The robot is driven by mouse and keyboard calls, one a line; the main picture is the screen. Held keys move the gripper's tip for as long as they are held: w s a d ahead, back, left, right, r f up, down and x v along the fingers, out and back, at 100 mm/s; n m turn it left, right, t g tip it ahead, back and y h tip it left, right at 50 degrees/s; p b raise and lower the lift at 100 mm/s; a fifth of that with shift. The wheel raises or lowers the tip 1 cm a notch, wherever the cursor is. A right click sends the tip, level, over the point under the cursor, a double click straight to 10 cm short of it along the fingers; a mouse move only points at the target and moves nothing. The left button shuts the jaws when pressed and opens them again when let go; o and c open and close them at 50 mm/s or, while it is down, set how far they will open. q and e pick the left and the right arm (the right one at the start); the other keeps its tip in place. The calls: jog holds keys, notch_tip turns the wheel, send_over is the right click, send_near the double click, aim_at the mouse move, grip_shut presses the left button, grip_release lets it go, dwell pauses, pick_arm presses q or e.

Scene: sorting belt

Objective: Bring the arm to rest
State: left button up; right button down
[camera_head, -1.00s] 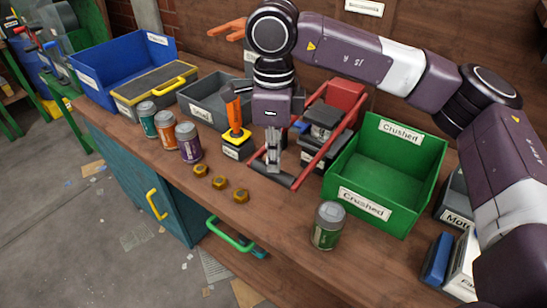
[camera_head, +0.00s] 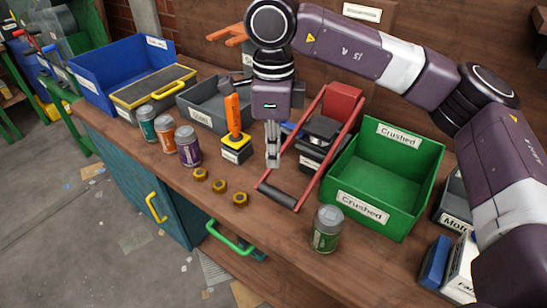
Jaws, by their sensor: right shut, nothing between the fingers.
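My right arm reaches in from the right, over the bench. My right gripper (camera_head: 272,158) points down, shut and empty, above the bench between the orange-handled tool and the red-framed can crusher (camera_head: 318,140). The crusher's red lever is swung down toward the front, its dark grip (camera_head: 277,195) low near the bench top. The gripper is apart from that grip, behind it in the picture. My left gripper is not in view.
A green bin marked Crushed (camera_head: 362,207) stands right of the crusher. A green can (camera_head: 326,229) stands in front of it. Three cans (camera_head: 188,146) stand left, with three brass nuts (camera_head: 219,185) nearby. An orange-handled tool (camera_head: 233,115) stands upright beside the gripper.

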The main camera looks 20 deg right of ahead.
notch_tip(320, 180, up, 2)
jog(key=shift+r+p, duration=0.15)
jog(key=shift+p, duration=0.25)
